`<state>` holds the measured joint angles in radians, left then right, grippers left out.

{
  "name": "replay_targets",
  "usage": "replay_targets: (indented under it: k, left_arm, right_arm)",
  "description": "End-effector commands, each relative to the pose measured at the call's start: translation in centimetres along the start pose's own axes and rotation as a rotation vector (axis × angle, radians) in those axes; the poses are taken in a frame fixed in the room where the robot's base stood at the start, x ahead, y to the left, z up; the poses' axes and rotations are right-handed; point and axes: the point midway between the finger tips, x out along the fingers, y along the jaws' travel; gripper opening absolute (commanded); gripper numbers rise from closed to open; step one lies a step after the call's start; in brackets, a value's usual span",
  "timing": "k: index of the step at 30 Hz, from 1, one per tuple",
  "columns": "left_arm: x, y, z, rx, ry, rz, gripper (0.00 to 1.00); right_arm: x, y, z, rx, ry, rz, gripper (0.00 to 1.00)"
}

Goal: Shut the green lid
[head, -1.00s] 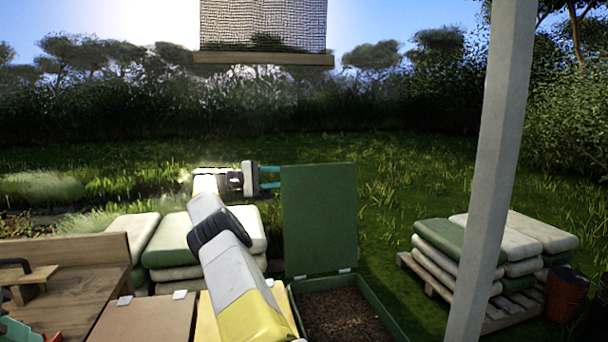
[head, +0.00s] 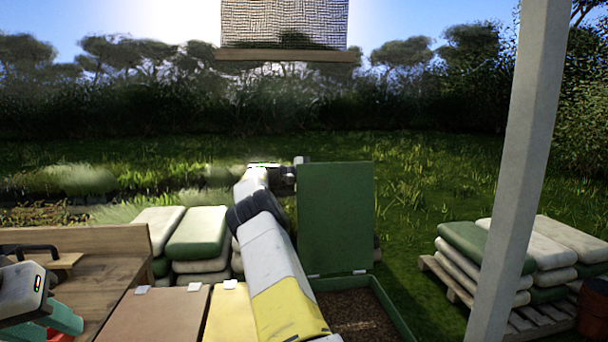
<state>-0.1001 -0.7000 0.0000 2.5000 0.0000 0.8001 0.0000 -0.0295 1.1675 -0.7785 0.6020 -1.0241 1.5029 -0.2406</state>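The green lid (head: 336,215) stands upright, open, at the back edge of a green box (head: 392,308) filled with brown material. My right arm reaches up along the lid's left side.
A brown lid (head: 150,318) and a yellow lid (head: 229,308) lie flat left of the green box. The wooden bench (head: 110,270) is at left. Stacked sacks (head: 195,235) stand behind. A pale post (head: 520,170) and a pallet of sacks (head: 480,255) stand at right.

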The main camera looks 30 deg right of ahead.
Motion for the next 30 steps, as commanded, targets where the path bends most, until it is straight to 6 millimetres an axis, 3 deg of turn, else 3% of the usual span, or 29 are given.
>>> replay_targets:
  k: [6,12,30]
  left_arm:
    - [0.0,0.0,0.0,0.0,0.0,0.0,0.34]
    - [0.0,0.0,0.0,0.0,0.0,0.0,0.34]
    - [0.0,0.0,0.0,0.0,0.0,0.0,0.34]
  right_arm:
    - [0.05,0.01,0.01,0.0,0.0,0.0,0.34]
    - [0.03,0.02,0.01,0.0,0.0,0.0,0.0]
    - [-0.01,0.15,0.06,0.002,0.0,0.001,0.0]
